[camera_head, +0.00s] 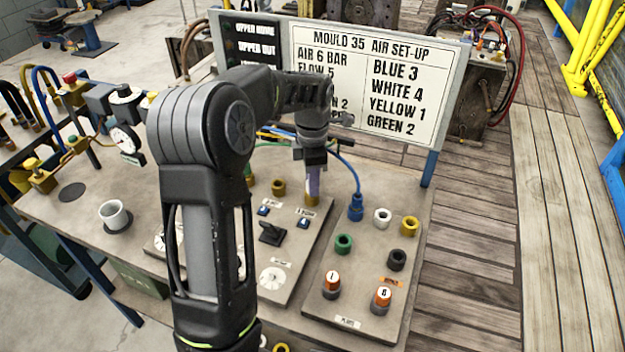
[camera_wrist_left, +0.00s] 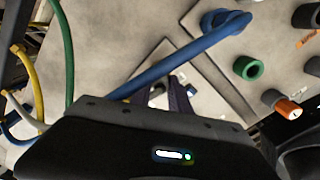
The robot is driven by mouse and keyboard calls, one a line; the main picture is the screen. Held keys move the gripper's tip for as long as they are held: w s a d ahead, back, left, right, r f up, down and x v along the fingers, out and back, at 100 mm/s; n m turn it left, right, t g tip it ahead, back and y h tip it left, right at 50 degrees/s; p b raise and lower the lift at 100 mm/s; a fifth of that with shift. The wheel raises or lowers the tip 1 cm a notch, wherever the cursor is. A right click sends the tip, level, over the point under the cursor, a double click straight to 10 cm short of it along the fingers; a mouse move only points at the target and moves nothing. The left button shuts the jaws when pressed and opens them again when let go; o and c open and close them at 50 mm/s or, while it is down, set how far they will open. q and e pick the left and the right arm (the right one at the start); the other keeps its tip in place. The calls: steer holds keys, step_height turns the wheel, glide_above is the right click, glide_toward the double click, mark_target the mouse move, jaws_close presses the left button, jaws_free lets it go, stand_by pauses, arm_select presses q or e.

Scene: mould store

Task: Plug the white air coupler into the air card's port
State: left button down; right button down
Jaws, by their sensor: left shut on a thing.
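My left gripper (camera_head: 312,188) points down at the back of the grey panel, its fingertips close to a brass-coloured port (camera_head: 310,199). It is shut; what it holds is mostly hidden, though a small pale piece shows between the fingers in the left wrist view (camera_wrist_left: 158,89), consistent with the white air coupler. I cannot tell whether it touches the port. A white hose (camera_wrist_left: 25,113) runs towards the gripper in the left wrist view. Another brass port (camera_head: 278,187) stands to the left. The card (camera_head: 370,75) reads WHITE 4, BLUE 3, YELLOW 1, GREEN 2. My right gripper is out of view.
A blue coupler (camera_head: 356,209) with a blue hose (camera_wrist_left: 180,60) stands right of the gripper. White (camera_head: 383,216), yellow (camera_head: 410,226), green (camera_head: 344,243) and black (camera_head: 397,260) rings and two orange-topped knobs (camera_head: 331,281) share the right plate. A white cup (camera_head: 115,215) stands left.

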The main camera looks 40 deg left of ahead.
arm_select(q)
steer(key=c, duration=0.7)
jaws_free()
steer(key=shift+c, duration=0.2)
steer(key=shift+r, duration=0.1)
steer(key=shift+r+p, duration=3)
steer(key=shift+r, duration=0.7)
